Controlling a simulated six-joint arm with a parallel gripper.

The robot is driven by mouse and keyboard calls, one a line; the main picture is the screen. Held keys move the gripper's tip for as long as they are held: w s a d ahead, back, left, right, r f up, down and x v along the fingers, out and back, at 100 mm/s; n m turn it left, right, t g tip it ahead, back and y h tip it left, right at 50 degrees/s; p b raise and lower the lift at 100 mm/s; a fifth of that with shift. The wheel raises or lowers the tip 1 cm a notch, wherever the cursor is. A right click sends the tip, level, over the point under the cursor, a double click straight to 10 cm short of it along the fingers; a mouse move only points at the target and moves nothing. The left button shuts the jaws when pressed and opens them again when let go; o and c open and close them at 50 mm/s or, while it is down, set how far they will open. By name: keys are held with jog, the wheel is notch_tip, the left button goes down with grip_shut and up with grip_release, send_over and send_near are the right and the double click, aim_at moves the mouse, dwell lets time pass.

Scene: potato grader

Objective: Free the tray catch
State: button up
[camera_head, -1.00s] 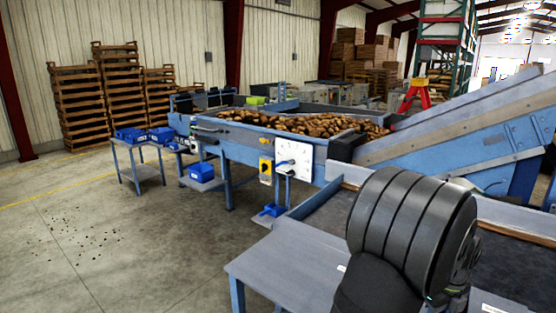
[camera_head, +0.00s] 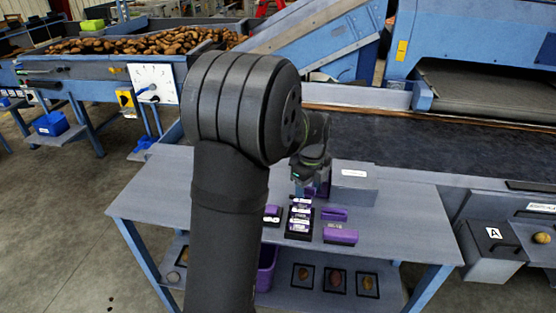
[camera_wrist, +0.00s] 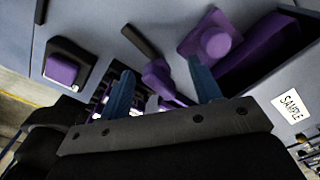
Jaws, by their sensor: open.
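I cannot tell for sure which part is the tray catch. My gripper (camera_head: 312,190) hangs over the grey work table, just left of a grey box with a white label (camera_head: 354,173). In the wrist view its two blue fingers (camera_wrist: 159,67) are spread apart. A purple piece (camera_wrist: 160,82) shows between and beyond them; I see no contact. Further off are a purple block with a round knob (camera_wrist: 214,42) and a long purple part (camera_wrist: 262,52) by the box labelled SAMPLE (camera_wrist: 292,106). My gripper hides part of the table.
A black rack with white and purple pieces (camera_head: 299,220), a small black holder (camera_head: 271,214) and a purple block (camera_head: 341,236) stand on the table (camera_head: 400,215). Dark-framed trays (camera_head: 335,280) lie on the shelf below. The table's right side is clear.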

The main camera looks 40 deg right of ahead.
notch_tip(320, 180, up, 20)
jog(key=n, duration=2.3)
jog(key=shift+n, duration=0.3)
notch_tip(320, 180, down, 18)
jog(key=shift+w+d+r, duration=0.1)
jog(key=shift+d+r, duration=0.05)
